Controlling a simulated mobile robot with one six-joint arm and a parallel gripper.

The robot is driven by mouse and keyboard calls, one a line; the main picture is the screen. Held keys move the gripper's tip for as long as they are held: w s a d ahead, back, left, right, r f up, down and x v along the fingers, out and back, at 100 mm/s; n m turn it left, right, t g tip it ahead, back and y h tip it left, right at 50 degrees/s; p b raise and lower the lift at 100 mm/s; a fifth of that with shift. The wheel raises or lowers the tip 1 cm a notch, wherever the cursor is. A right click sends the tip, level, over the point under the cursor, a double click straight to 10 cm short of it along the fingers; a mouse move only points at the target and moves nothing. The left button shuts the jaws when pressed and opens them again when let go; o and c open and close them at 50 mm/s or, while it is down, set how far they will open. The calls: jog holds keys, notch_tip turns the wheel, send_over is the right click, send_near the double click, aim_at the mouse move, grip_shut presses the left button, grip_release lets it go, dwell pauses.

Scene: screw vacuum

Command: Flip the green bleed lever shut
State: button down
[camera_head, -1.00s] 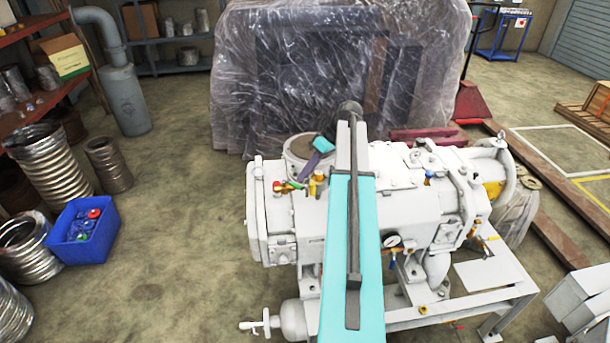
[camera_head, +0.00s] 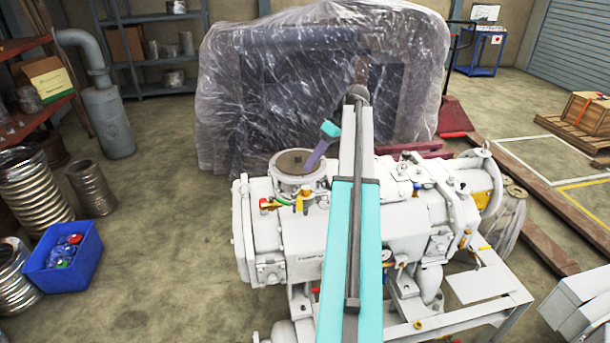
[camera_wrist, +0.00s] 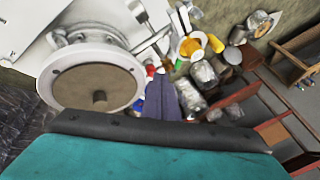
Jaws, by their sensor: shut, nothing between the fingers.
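The green bleed lever (camera_head: 284,200) is a small green piece among the coloured valve fittings on top of the white vacuum pump (camera_head: 330,240). It sits between a red-and-orange fitting (camera_head: 267,203) and a yellow valve (camera_head: 300,200), in front of the round port. It is too small to read its angle surely. My gripper (camera_head: 308,167) has purple fingers, shut and empty, above the port's right edge, behind and above the lever and apart from it. In the wrist view, the fingers (camera_wrist: 160,80) point toward the fittings beside the port; the lever is not clearly made out there.
The round port (camera_head: 297,165) has a brown top and also shows in the wrist view (camera_wrist: 95,85). A plastic-wrapped machine (camera_head: 300,80) stands behind the pump. A blue crate (camera_head: 62,265) and ribbed metal hoses (camera_head: 35,190) stand left. Floor between crate and pump is clear.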

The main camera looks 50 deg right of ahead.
jog(key=shift+v, duration=0.95)
jog(key=shift+w, duration=0.1)
jog(key=w+a+f+g+b, duration=0.1)
jog(key=w+a+f+b, duration=0.1)
jog(key=w+a+f, duration=0.8)
jog(key=w+a+f+g+h+b, duration=0.1)
jog(key=w+a+f, duration=0.1)
jog(key=a+f, duration=0.85)
jog(key=w+a+f+g+b, duration=0.1)
jog(key=w+a+f+b, duration=0.1)
jog(key=a+f, duration=0.8)
jog(key=s+a+f+m+g+h, duration=0.2)
jog(key=s+a+f+g, duration=0.1)
jog(key=s+a+f, duration=1.3)
jog(key=s+a+f+g+h, duration=0.1)
jog(key=s+f, duration=0.3)
jog(key=s, duration=0.3)
jog(key=s+a+f+g+h, duration=0.1)
jog(key=s+f, duration=0.3)
jog(key=s, duration=0.4)
jog(key=s+a+f+g+p, duration=0.1)
jog(key=s+f, duration=0.4)
jog(key=s, duration=0.3)
jog(key=shift+a+m+h, duration=0.35)
jog(key=shift+m+h, duration=0.05)
